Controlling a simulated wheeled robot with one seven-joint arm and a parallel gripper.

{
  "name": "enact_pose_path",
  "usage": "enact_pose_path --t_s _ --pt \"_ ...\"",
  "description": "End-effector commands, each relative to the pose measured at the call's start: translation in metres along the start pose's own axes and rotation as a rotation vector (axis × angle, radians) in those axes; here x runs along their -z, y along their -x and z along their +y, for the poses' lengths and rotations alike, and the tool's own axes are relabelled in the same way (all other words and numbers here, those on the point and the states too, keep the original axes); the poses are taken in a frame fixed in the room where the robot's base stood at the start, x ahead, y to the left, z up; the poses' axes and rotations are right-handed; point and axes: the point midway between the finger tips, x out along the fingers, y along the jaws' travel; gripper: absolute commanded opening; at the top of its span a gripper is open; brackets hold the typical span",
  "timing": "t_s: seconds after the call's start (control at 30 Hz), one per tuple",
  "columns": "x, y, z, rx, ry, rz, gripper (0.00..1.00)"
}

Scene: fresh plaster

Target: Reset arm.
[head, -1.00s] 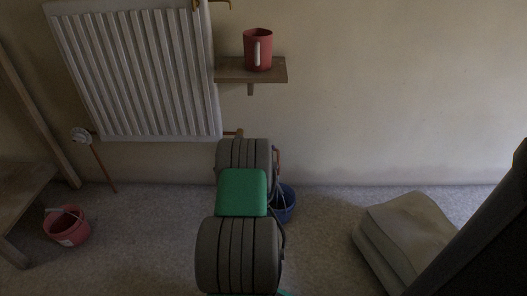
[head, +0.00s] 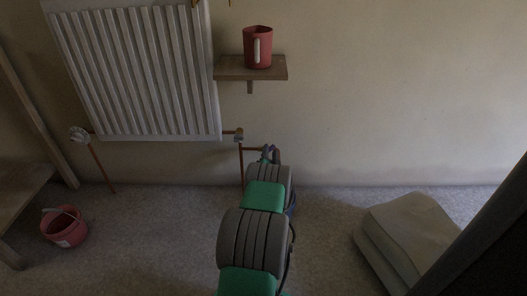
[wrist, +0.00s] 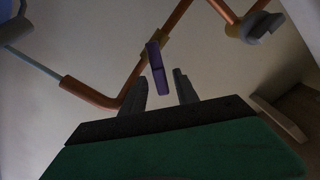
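My gripper (head: 270,152) is at the far end of my arm, in front of the wall below the shelf, beside the copper pipe (head: 241,165). In the wrist view my gripper (wrist: 160,84) has its two grey fingers apart, with nothing clamped between them. A purple lever-like piece (wrist: 157,68) at a brass fitting on the copper pipe shows in the gap between the fingers. It has space on both sides; I cannot tell how far beyond the fingertips it is.
A white radiator (head: 135,70) hangs on the wall. A red bucket (head: 64,227) stands at left, a pale cushion-like block (head: 405,235) at right.

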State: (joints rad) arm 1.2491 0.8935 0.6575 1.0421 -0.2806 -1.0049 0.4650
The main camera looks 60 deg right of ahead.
Motion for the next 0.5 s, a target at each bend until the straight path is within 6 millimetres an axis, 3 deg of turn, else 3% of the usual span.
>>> enact_pose_path --t_s 0.23,0.5 --pt "0.0007 -0.0019 -0.0006 -0.001 0.000 -0.001 0.36" --pt "0.0007 -0.0018 -0.0006 0.000 0.000 0.000 0.14"
